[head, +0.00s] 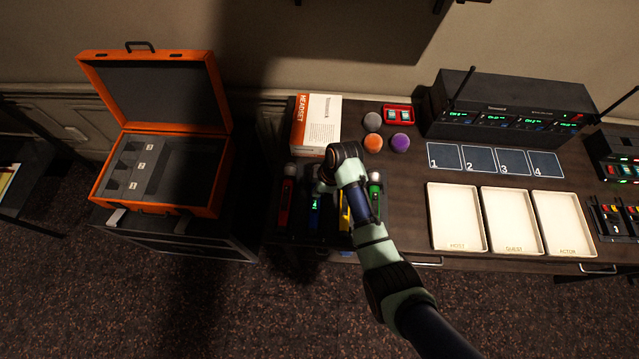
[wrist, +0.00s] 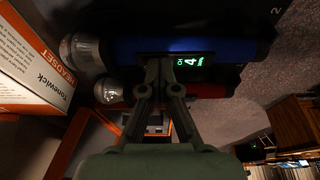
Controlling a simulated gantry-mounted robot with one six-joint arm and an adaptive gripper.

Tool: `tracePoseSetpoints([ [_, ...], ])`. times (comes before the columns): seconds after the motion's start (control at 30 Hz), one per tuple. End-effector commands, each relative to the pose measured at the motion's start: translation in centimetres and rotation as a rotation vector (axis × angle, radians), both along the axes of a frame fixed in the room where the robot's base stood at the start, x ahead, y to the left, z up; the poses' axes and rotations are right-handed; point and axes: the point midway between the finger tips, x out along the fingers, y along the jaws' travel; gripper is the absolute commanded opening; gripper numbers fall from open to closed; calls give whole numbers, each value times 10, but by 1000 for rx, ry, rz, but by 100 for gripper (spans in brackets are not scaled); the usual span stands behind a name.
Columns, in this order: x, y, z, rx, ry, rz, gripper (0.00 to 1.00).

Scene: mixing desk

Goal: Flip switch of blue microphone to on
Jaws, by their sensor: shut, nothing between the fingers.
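The blue microphone (head: 314,221) lies in the row of microphones at the front left of the desk, between the red microphone (head: 286,205) and the yellow microphone (head: 344,218). In the wrist view its blue body (wrist: 222,46) runs across the top, with the silver head at left and a lit green display reading 4. My gripper (wrist: 163,72) is shut and empty, its fingertips against or just over the body beside the display. I cannot tell whether they touch. The switch is not visible; the fingers may cover it. In the head view my arm hides part of the row.
A green microphone (head: 375,192) lies right of the yellow one. A headset box (head: 317,126) and colored foam balls (head: 373,143) stand behind. White trays (head: 457,218), numbered pads (head: 444,157) and a receiver (head: 510,108) are to the right. An open orange case (head: 218,200) stands left.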

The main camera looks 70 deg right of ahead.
Motion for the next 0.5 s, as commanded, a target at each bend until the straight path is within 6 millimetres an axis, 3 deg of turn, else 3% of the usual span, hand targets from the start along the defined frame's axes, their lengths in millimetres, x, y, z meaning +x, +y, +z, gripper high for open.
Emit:
tracePoseSetpoints([
  [0.5,4,-13,2,0,0,-1,0],
])
